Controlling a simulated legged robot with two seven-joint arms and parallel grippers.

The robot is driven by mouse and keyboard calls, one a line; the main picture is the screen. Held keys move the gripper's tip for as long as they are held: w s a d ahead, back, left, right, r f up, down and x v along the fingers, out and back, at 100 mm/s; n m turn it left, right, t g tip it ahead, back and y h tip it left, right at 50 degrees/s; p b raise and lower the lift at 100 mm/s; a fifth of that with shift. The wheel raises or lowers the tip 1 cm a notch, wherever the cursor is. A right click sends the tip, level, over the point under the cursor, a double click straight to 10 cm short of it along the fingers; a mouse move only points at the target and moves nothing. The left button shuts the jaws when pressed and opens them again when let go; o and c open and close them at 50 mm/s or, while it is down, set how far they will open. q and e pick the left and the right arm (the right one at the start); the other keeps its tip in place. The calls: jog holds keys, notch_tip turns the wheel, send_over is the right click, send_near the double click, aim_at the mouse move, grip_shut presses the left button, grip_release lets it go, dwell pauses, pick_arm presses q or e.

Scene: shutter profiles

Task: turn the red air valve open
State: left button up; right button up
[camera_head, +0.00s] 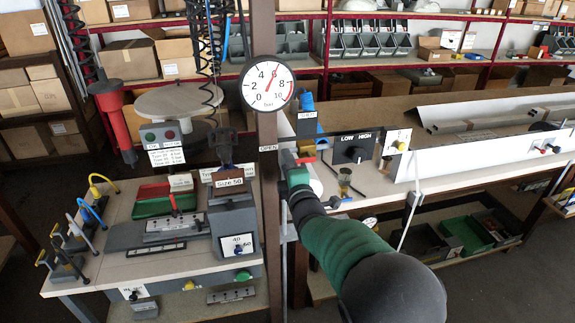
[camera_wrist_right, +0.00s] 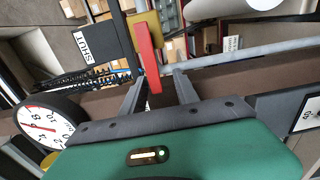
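The red valve handle (camera_wrist_right: 148,62) runs from a brass-yellow body (camera_wrist_right: 146,24) down between the two fingers of my right gripper (camera_wrist_right: 160,92) in the wrist view. The fingers are apart, with a gap on the right of the handle; I cannot tell if the left finger touches it. In the head view the right gripper (camera_head: 302,158) is at the red handle, which is mostly hidden. A SHUT label (camera_head: 307,115) is above the valve and an OPEN label (camera_head: 268,148) is to its left. My left gripper is not in view.
A round pressure gauge (camera_head: 268,87) hangs on the post left of the valve. A LOW/HIGH knob panel (camera_head: 352,149) is to the right. A workbench with fixtures (camera_head: 130,262) is at the left. A long white-edged channel (camera_head: 470,150) lies at the right.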

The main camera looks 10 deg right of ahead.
jog(key=shift+s, duration=0.15)
jog(key=s+b, duration=0.2)
jog(key=s, duration=1.4)
jog(key=shift+s+d, duration=0.25)
jog(key=shift+d, duration=0.05)
jog(key=s+d+f+m+g, duration=0.1)
jog(key=s+f+m+g, duration=0.1)
jog(key=f+m+g, duration=0.35)
jog(key=s+d+f+m+g, duration=0.1)
jog(key=s+f+m+g, duration=0.15)
jog(key=f, duration=0.65)
jog(key=s+d+f+m+g, duration=0.1)
jog(key=s+f+m+g, duration=0.2)
jog(key=s+f+m, duration=0.2)
jog(key=s+d+f+m+g, duration=0.2)
jog(key=s+f+m+g, duration=0.2)
jog(key=s, duration=0.6)
notch_tip(320, 180, down, 2)
jog(key=shift+s+d+f+m+h, duration=0.2)
jog(key=shift+s+m+h, duration=0.15)
jog(key=shift+m, duration=0.45)
